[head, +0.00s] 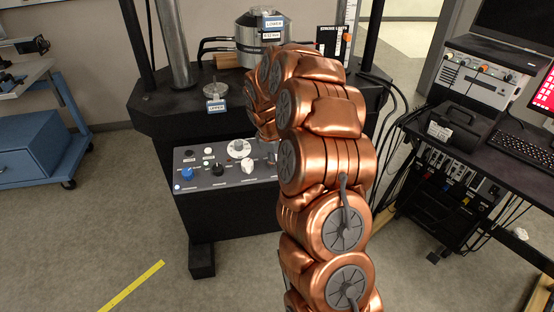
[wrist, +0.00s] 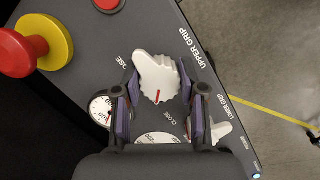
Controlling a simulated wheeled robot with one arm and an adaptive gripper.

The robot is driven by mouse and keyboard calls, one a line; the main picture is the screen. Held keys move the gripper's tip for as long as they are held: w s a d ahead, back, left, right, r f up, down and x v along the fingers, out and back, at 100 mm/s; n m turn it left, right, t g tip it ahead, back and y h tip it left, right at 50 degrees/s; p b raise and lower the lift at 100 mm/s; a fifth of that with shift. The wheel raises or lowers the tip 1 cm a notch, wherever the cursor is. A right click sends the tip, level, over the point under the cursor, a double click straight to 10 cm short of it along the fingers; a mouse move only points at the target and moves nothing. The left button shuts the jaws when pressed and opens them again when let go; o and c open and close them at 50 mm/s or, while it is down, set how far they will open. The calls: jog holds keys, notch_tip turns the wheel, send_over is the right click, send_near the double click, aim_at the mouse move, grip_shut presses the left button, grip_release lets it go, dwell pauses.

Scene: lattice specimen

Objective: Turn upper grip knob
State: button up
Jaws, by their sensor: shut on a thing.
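The upper grip knob (wrist: 152,72) is a white, scalloped knob with a pointed grip and a red mark. It sits on the dark control panel beside the words UPPER GRIP. In the wrist view my gripper (wrist: 160,84) has one finger on each side of the knob and is shut on it. The red mark faces toward the wrist, near the word CLOSE. In the head view my copper arm reaches to the control panel (head: 205,180) and hides my gripper. The right part of the panel is hidden behind the arm.
A second white knob (wrist: 218,132), by LOWER GRIP, lies close to the right finger. A round gauge (wrist: 101,108) is beside the left finger. A red-and-yellow stop button (wrist: 22,50) stands out at upper left. A desk with a keyboard (head: 520,147) is at right.

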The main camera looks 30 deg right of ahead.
jog(key=o, duration=1.1)
jog(key=shift+o, duration=0.2)
jog(key=shift+r, duration=0.1)
jog(key=v, duration=1.2)
